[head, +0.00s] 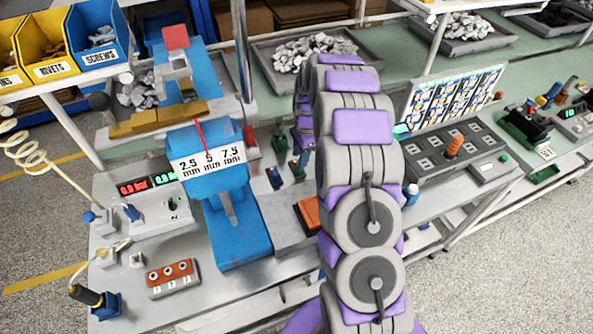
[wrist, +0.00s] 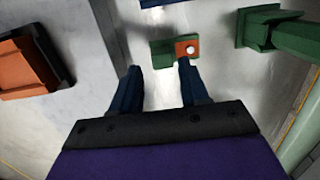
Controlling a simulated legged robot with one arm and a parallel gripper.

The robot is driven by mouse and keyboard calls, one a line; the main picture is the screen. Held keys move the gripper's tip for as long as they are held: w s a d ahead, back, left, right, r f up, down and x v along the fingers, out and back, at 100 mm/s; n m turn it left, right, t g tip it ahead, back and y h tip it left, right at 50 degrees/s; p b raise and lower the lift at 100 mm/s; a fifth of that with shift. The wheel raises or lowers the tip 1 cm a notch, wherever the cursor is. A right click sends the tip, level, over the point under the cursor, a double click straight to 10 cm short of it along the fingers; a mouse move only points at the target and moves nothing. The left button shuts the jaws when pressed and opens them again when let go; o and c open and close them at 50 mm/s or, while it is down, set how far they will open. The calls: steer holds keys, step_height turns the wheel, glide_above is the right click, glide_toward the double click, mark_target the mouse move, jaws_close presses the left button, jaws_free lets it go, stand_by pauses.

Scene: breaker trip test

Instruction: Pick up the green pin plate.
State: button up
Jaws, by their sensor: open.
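The green pin plate (wrist: 163,54) appears to be the small green block in the wrist view, with an orange square and a round pale pin on its right part. It lies on a pale metal surface just past my fingertips. My gripper (wrist: 158,66) is open, its two dark blue fingers apart and nothing between them. The right fingertip comes up to the orange part in the picture; whether it touches I cannot tell. In the head view my purple and grey arm hides the gripper, and I cannot make out the plate for sure.
A green fixture with a thick post (wrist: 290,35) stands to the right in the wrist view. An orange block in a dark frame (wrist: 28,65) lies left. In the head view, a blue press (head: 235,220) with a gauge label and a black control panel (head: 455,150) flank my arm.

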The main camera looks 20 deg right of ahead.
steer(key=shift+d+f, duration=0.25)
steer(key=shift+f, duration=0.7)
step_height(320, 180, down, 4)
steer(key=shift+w+a+r+b, duration=0.15)
steer(key=shift+b, duration=0.6)
steer(key=shift+a+f, duration=0.2)
steer(key=shift+f, duration=0.1)
steer(key=shift+c, duration=0.3)
steer(key=shift+d, duration=0.1)
steer(key=c, duration=0.7)
